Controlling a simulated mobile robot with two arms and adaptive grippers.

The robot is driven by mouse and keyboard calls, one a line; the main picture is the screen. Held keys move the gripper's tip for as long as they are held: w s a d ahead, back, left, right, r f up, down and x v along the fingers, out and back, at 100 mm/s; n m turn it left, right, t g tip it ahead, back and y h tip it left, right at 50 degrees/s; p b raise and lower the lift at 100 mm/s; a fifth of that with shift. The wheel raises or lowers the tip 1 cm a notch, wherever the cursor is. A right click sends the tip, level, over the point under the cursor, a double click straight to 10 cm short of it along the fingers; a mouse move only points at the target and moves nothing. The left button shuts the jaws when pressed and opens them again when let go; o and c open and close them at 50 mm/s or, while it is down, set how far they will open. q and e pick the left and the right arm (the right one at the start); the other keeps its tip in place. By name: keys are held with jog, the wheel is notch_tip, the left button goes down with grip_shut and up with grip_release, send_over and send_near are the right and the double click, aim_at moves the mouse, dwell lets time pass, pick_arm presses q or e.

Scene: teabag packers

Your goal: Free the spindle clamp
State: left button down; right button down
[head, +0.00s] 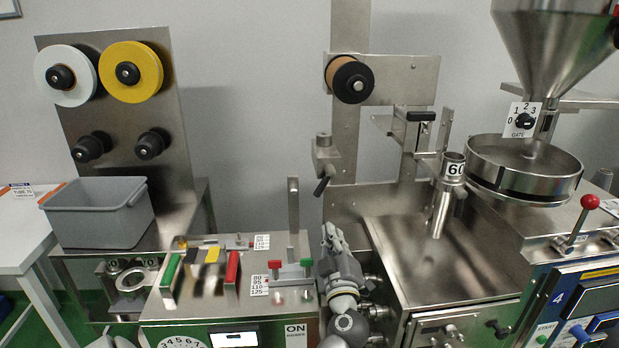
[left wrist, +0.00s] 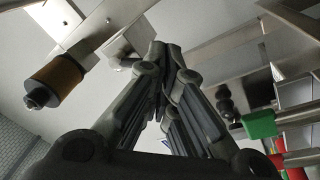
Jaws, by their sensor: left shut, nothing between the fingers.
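A brown roll (head: 338,72) sits on a spindle with a black knob (head: 352,82) on the upright steel plate at centre. It also shows at the upper left of the left wrist view (left wrist: 58,77). Below it, a small steel block (head: 326,155) carries a black lever (head: 321,186) that slants down; I cannot tell which of these parts is the spindle clamp. My left gripper (head: 330,232) points up below the lever, apart from it, shut and empty. Its closed fingertips also show in the left wrist view (left wrist: 160,50). My right gripper is out of view.
A steel bench with green (head: 171,270) and red (head: 232,267) handles lies left of my gripper. A slender steel post (head: 293,210) stands close by. The machine with a hopper (head: 550,40) and round pan (head: 525,165) is at right. A grey bin (head: 98,218) stands at left.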

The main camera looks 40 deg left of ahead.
aim_at(324, 182)
pick_arm(q)
jog(key=s+a+r+n+g+y+p, duration=0.1)
jog(key=s+a+r+n+g+p, duration=0.25)
jog(key=r, duration=0.65)
jog(key=w+a+f+n, duration=0.1)
jog(key=w+a+n, duration=0.1)
jog(key=w+a, duration=0.3)
jog(key=shift+w+a+f, duration=0.15)
jog(key=shift+w+a, duration=0.25)
jog(key=shift+a, duration=0.15)
jog(key=shift+f+n, duration=0.15)
jog(key=shift+n, duration=0.1)
